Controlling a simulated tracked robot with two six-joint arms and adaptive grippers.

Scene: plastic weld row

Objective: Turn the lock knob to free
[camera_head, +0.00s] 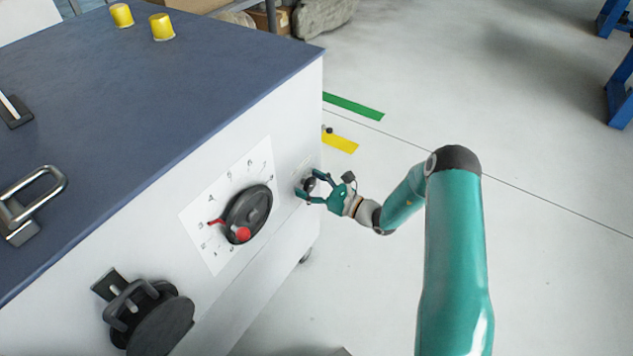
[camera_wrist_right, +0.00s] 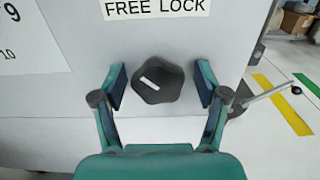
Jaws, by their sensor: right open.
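The lock knob (camera_wrist_right: 158,80) is a dark, lobed knob with a white pointer mark, on the white front panel of the machine under a label (camera_wrist_right: 155,8) reading "FREE LOCK". The mark points to the upper left, toward the FREE side. My right gripper (camera_wrist_right: 160,92) is open, with one finger on each side of the knob and a gap visible on both sides. In the head view the knob (camera_head: 309,184) is small and partly hidden by my right gripper (camera_head: 312,187). My left gripper is not in view.
Left of the knob is a numbered dial (camera_head: 247,213) with a red handle and red pointer. A black clamp-like fitting (camera_head: 150,318) sits further left. The blue machine top (camera_head: 200,85) carries metal handles and yellow caps. Floor right of the machine is mostly clear.

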